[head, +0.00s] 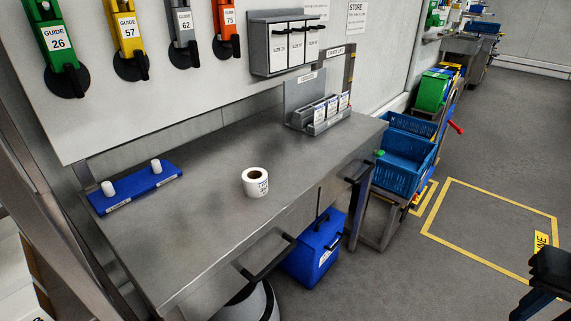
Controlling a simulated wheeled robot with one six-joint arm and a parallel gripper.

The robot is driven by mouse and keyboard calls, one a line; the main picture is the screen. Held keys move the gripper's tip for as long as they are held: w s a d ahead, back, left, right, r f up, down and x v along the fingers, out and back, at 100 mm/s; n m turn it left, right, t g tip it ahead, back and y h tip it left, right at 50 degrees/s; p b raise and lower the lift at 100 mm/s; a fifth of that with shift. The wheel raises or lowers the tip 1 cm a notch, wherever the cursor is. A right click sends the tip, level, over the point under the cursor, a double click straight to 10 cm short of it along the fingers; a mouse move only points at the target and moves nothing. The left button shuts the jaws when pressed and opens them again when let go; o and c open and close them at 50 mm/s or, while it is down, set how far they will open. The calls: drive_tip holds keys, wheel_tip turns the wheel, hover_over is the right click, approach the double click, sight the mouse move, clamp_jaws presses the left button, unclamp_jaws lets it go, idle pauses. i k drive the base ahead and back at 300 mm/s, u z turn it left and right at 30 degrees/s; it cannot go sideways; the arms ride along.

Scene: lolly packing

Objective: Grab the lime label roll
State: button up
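A white label roll (256,182) stands on the grey metal workbench (225,150), near the middle of its top. It has a brown core and dark print on its side, too small to read for sure. Nothing touches it. A dark part at the lower right edge looks like my gripper (551,272). It is cut off by the frame and is well away from the roll, out over the floor. Its fingers are not clear enough to tell whether they are open or shut.
A blue base with two white pegs (137,188) lies at the bench's left. A grey card holder (318,117) stands at the back right. Coloured guide tools (122,38) hang above. Blue crates (405,155) stand beyond the bench. The bench top around the roll is clear.

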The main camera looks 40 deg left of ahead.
sight(255, 180)
drive_tip(key=u, duration=0.3)
drive_tip(key=i, duration=0.85)
drive_tip(key=u, duration=1.3)
drive_tip(key=i, duration=0.65)
drive_tip(key=u, duration=0.65)
